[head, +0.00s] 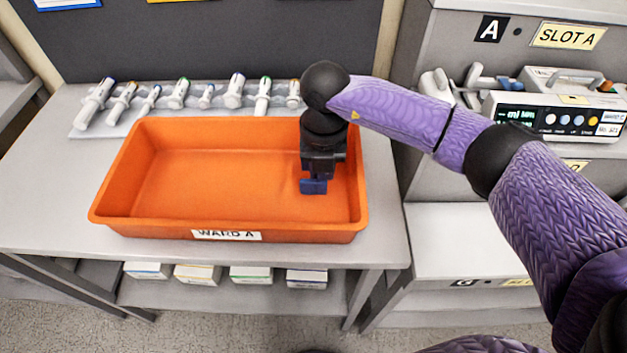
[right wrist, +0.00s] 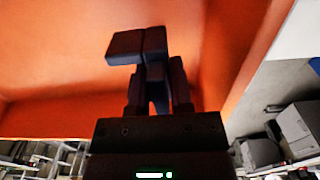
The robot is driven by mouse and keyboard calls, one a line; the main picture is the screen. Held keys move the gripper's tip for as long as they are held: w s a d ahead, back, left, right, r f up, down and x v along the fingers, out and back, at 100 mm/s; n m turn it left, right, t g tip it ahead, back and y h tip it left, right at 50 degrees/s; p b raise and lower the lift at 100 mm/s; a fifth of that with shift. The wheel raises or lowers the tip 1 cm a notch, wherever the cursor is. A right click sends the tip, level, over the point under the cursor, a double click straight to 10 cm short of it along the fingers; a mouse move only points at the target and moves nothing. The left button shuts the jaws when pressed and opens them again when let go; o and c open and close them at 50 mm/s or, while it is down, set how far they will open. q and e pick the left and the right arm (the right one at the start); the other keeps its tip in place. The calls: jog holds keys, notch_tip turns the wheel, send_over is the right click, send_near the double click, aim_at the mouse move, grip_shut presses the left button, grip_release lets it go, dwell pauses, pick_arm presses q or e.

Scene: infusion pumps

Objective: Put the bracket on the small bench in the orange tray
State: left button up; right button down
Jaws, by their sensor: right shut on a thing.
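The orange tray (head: 215,225) sits on a grey bench and carries a "WARD A" label on its front wall. My right gripper (head: 316,176) reaches down over the right part of the tray. It is shut on a dark blue bracket (head: 313,187), which hangs below the fingers within the tray's outline. In the right wrist view the bracket (right wrist: 138,45) shows between the fingers against the orange tray (right wrist: 60,60). I cannot tell whether the bracket touches the tray floor. The rest of the tray is empty. My left gripper is not in view.
Several syringe-like items with coloured ends lie on a clear rack (head: 180,97) behind the tray. On the right, an infusion pump (head: 560,115) sits in a grey stand under a "SLOT A" sign (head: 568,35). Several small boxes (head: 198,274) are on the shelf below. Bench space left of the tray is clear.

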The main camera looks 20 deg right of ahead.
aim_at(322, 181)
notch_tip(322, 181, down, 3)
jog(key=shift+f+b, duration=0.2)
jog(key=shift+b, duration=0.1)
jog(key=shift+r, duration=0.15)
jog(key=c, duration=0.5)
grip_release()
jog(key=shift+c, duration=0.2)
notch_tip(322, 181, up, 11)
jog(key=p, duration=0.2)
jog(key=shift+p, duration=0.4)
jog(key=shift+r, duration=0.55)
